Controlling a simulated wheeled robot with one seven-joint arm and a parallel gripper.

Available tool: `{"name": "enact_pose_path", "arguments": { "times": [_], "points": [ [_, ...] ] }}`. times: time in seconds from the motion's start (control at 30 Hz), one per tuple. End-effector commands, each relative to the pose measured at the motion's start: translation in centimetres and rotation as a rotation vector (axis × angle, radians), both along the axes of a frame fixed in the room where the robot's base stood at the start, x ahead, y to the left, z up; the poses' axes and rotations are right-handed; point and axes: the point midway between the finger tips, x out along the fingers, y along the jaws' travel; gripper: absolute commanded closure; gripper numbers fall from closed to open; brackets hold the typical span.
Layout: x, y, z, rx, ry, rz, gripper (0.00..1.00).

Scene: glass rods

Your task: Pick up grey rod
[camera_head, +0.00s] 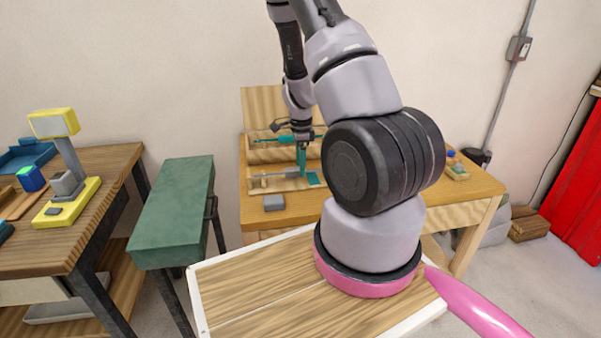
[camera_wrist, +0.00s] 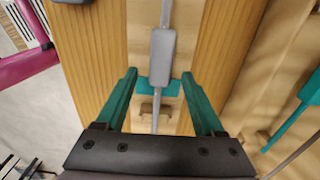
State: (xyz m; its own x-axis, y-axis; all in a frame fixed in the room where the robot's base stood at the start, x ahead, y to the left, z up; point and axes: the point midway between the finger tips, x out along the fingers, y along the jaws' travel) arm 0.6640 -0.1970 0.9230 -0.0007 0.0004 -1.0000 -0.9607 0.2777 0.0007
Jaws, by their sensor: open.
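The grey rod lies in a wooden holder on the workbench. In the wrist view its thick grey grip (camera_wrist: 162,58) is just beyond my fingertips, and its thin shaft runs back between my fingers. It also shows small in the head view (camera_head: 268,177), left of my gripper (camera_head: 302,165). My gripper (camera_wrist: 159,77) has teal fingers, spread apart on either side of the rod's line. Nothing is held. Whether the fingertips are level with the rod is hard to tell.
A teal-gripped rod (camera_wrist: 290,122) lies to the right in the wrist view, in another wooden rack. A teal block (camera_wrist: 146,86) lies beneath the grey rod. A small grey block (camera_head: 274,203) sits near the workbench's (camera_head: 310,215) front edge.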

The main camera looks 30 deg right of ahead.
Motion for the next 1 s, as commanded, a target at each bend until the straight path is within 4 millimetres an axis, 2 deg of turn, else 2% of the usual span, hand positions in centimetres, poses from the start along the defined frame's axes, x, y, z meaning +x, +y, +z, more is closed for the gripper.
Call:
{"name": "enact_pose_path", "arguments": {
  "times": [0.27, 0.3, 0.47, 0.5, 0.8, 0.87, 1.0],
  "points": [
    [0.0, 0.0, -0.6, 0.0, 0.0, 0.002, 0.3],
    [0.0, 0.0, -0.6, 0.0, 0.0, 0.002, 0.34],
    [0.0, 0.0, -0.6, 0.0, -0.001, 0.002, 0.95],
    [0.0, 0.0, -0.6, 0.0, -0.001, 0.002, 1.0],
    [0.1, 0.0, -0.2, -0.001, -0.002, 0.002, 1.0],
    [0.1, 0.0, 0.3, -0.001, -0.004, 0.002, 1.0],
    [0.2, 0.1, 2.8, -0.002, -0.006, 0.005, 1.0]
  ]
}}
